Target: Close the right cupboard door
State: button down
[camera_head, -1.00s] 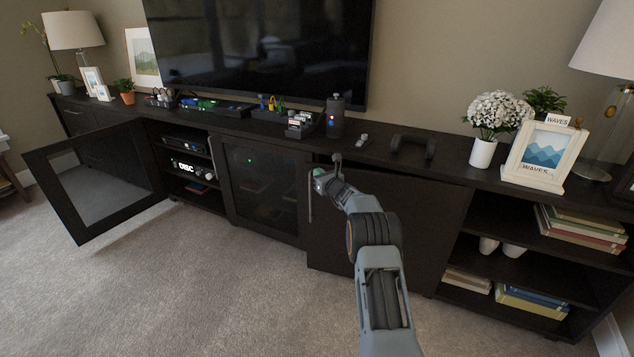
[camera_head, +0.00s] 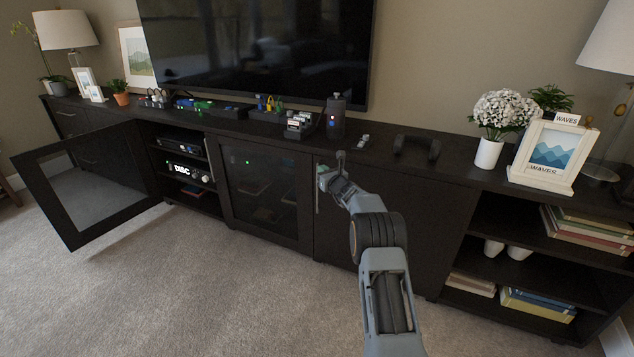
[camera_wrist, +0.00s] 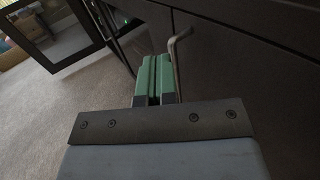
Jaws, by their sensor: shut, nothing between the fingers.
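The right cupboard door (camera_head: 420,222) is a dark, solid panel right of the glass door. It now looks flush, or nearly flush, with the cabinet front; a small remaining gap cannot be ruled out. Its slim metal bar handle (camera_head: 317,192) is on its left edge, and a bar handle also shows in the wrist view (camera_wrist: 174,62). My gripper (camera_head: 324,176) is at the upper left of this door, close beside the handle. In the wrist view its green fingers (camera_wrist: 153,75) are together with nothing between them. Whether they touch the door is hidden.
A glass door (camera_head: 268,192) in the middle is shut. The left framed glass door (camera_head: 88,185) stands wide open over the carpet (camera_head: 200,290). Open shelves with books (camera_head: 540,305) are at right. The cabinet top holds a television, speaker, dumbbell (camera_head: 417,148), flowers and picture frame.

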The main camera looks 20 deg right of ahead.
jog(key=s+a+b, duration=0.1)
jog(key=s+a, duration=0.8)
jog(key=s+a+r+n+g+y+p, duration=0.45)
jog(key=s+a+r+n+p, duration=0.45)
jog(key=r, duration=0.3)
jog(key=s+a+r+n+g+y+p, duration=0.3)
jog(key=s+a+r+n+g+p, duration=0.25)
jog(key=s+r+n+p, duration=0.55)
jog(key=s+r+n+g+h+p, duration=0.3)
jog(key=s+r+n+p, duration=0.45)
jog(key=s, duration=0.35)
jog(key=s+d+r+n+g+h+p, duration=0.1)
jog(key=s+d+r+n+h+p, duration=0.5)
jog(key=s+p, duration=0.3)
jog(key=shift+s+d+r+n+h+p, duration=0.3)
jog(key=shift+s+d+n+h, duration=0.15)
jog(key=shift+s+d+h, duration=0.45)
jog(key=shift+a+y, duration=0.25)
jog(key=shift+y, duration=0.1)
